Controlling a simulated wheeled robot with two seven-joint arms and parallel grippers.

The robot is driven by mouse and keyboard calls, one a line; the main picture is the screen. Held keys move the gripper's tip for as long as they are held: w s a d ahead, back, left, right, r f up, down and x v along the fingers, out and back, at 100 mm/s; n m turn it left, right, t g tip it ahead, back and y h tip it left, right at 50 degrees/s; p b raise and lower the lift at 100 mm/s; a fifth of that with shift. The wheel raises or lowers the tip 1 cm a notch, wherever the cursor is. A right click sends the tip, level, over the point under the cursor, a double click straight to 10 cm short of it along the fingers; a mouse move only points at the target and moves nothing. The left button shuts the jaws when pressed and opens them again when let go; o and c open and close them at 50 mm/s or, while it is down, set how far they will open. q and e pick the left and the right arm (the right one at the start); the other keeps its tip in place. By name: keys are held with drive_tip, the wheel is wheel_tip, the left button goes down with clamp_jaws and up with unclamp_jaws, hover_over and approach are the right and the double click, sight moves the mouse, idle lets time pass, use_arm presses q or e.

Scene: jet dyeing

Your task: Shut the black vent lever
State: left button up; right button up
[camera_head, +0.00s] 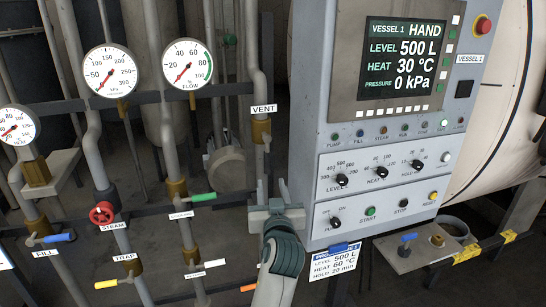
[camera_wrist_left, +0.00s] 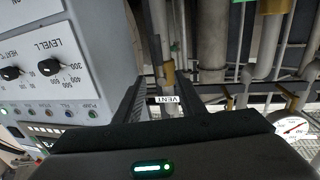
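The vent valve is a brass body (camera_head: 261,131) on a vertical pipe, under a white VENT label (camera_head: 263,108), left of the control panel. The black lever is not clear against the dark background, so I cannot tell its angle. My left gripper (camera_head: 273,190) is below the brass body, fingers pointing up and away, apart from it. In the left wrist view the two dark fingers (camera_wrist_left: 165,92) are spread, with the VENT label (camera_wrist_left: 163,99) and the brass body (camera_wrist_left: 169,73) showing beyond the gap. Nothing shows between the fingers. My right gripper is not in view.
The control panel (camera_head: 385,165) stands close to the right of my left gripper. Other valves with green (camera_head: 204,197), red (camera_head: 101,213) and blue (camera_head: 59,238) handles are on pipes to the left. Gauges (camera_head: 187,64) hang above.

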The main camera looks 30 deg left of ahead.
sight(268, 158)
use_arm(q)
drive_tip(key=shift+w, duration=0.15)
drive_tip(key=p+x, duration=0.5)
drive_tip(key=x, duration=1)
drive_tip(key=shift+w+a, duration=0.1)
drive_tip(key=shift+p+x, duration=0.4)
drive_tip(key=shift+x, duration=0.55)
clamp_jaws()
